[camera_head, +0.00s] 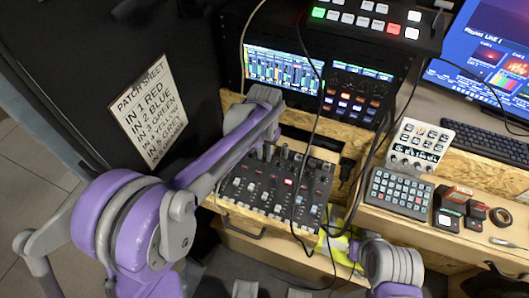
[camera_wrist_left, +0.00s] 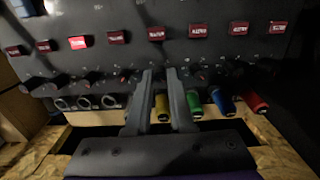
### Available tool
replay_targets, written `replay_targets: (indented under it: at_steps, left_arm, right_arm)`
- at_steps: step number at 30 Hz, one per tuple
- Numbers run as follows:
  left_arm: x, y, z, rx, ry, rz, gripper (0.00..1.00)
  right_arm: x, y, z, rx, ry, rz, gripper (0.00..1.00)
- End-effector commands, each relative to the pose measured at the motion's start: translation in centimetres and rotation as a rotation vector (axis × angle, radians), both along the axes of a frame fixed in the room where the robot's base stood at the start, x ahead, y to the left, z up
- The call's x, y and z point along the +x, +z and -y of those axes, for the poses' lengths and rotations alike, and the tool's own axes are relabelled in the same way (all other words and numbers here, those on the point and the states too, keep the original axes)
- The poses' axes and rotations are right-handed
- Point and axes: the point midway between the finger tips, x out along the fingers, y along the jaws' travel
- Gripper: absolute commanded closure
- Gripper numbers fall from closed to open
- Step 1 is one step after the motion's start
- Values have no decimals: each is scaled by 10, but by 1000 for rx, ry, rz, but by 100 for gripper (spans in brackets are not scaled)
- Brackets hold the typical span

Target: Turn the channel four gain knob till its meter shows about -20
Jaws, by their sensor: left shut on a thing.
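The mixer (camera_head: 262,190) lies on the wooden desk, with rows of knobs, buttons and faders. In the left wrist view the same mixer (camera_wrist_left: 120,60) shows a row of red buttons and small dark knobs. My left gripper (camera_wrist_left: 163,74) is shut on a dark knob near the mixer's jack edge, mostly hidden between the fingers. A yellow plug (camera_wrist_left: 162,108) shows between the fingers. The meter screen (camera_head: 283,68) in the rack shows several level bars, too small to read. The patch sheet (camera_head: 150,112) appears to list input four as yellow.
Green (camera_wrist_left: 193,104), blue (camera_wrist_left: 223,101) and red (camera_wrist_left: 256,103) plugs sit right of the fingers. Black cables hang over the mixer's right part. A button pad (camera_head: 399,192), keyboard (camera_head: 485,140) and white control box (camera_head: 420,144) stand to the right.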

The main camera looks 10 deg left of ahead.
Motion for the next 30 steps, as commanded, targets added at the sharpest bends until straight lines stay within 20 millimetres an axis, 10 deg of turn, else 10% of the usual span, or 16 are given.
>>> replay_targets:
  at_steps: [30]
  left_arm:
    - [0,0,0,0,578,0,100]
  right_arm:
    - [0,-1,0,0,0,0,100]
